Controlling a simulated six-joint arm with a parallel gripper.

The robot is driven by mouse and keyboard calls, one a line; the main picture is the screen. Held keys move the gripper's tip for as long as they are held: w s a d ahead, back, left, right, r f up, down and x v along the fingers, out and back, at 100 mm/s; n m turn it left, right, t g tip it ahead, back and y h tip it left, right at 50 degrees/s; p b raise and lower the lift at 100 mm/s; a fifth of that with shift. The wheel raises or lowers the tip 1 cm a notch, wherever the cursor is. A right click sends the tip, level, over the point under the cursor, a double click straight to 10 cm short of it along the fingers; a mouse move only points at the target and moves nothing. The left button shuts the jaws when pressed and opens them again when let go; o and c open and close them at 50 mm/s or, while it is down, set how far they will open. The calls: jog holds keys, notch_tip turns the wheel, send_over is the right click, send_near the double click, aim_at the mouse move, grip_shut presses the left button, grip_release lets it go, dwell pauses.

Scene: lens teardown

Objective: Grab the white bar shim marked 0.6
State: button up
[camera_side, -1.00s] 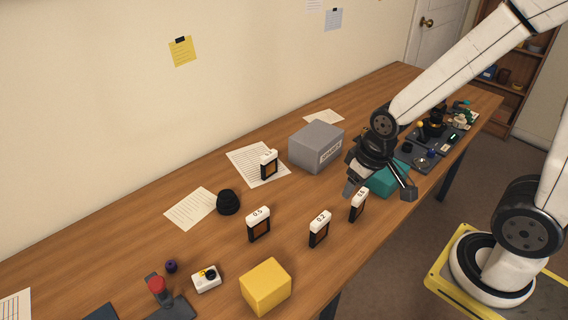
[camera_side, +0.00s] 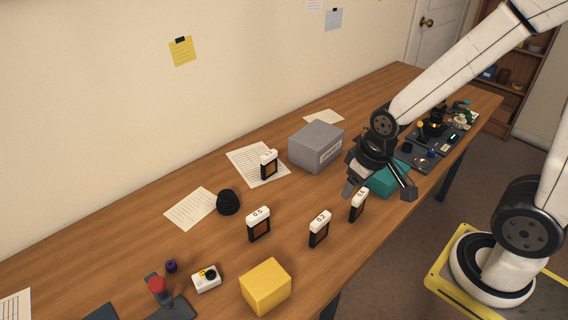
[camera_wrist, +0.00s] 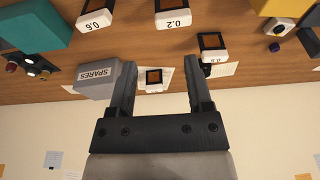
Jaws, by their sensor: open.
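The shim marked 0.6 (camera_wrist: 96,20) has a white bar top over a dark frame and shows at the upper left of the wrist view. In the side view it appears to be the rightmost upright shim (camera_side: 358,205), in front of the teal box; its mark is hard to read there. My gripper (camera_side: 380,190) is open and empty, above the table near the teal box. Its two fingers (camera_wrist: 157,67) point up in the wrist view, and the 0.6 shim is outside them, beyond the left finger's tip.
Similar shims stand nearby: one marked 0.2 (camera_side: 319,230), one apparently 0.5 (camera_side: 258,225), and one on a paper (camera_side: 269,164). A yellow block (camera_side: 265,287) sits at the front.

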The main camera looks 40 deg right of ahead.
dwell(0.3)
jog(key=n+g+h, duration=0.1)
jog(key=n+h, duration=1.2)
jog(key=n, duration=0.6)
send_near(357, 199)
jog(key=x, duration=0.2)
jog(key=shift+x, duration=4.15)
jog(key=shift+w, duration=0.1)
grip_shut()
